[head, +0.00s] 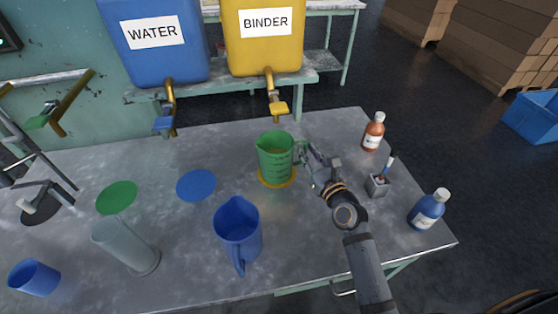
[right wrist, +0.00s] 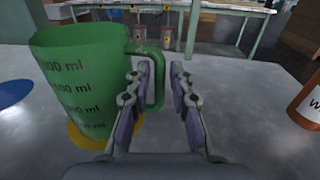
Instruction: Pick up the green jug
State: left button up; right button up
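The green jug (head: 274,160) stands upright on a yellow disc (head: 277,178) near the middle of the table. Its handle is on the right side. In the right wrist view the jug (right wrist: 85,85) fills the left, with dark volume marks on its wall. My right gripper (head: 308,152) is beside the jug's handle. In the right wrist view its fingers (right wrist: 162,78) are apart. The handle (right wrist: 155,75) shows at the gap between the fingertips, close to the left finger; I cannot tell whether they touch. My left gripper is not in view.
A blue jug (head: 238,235) stands in front of the green one. A brown bottle (head: 373,132), a small grey holder (head: 378,186) and a blue bottle (head: 426,211) stand at the right. Water (head: 155,45) and binder (head: 264,40) tanks with taps are behind. A clear cylinder (head: 126,247) stands left.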

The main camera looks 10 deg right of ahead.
jog(key=shift+x, duration=1.15)
jog(key=shift+d, duration=0.1)
jog(key=shift+c, duration=0.6)
grip_shut()
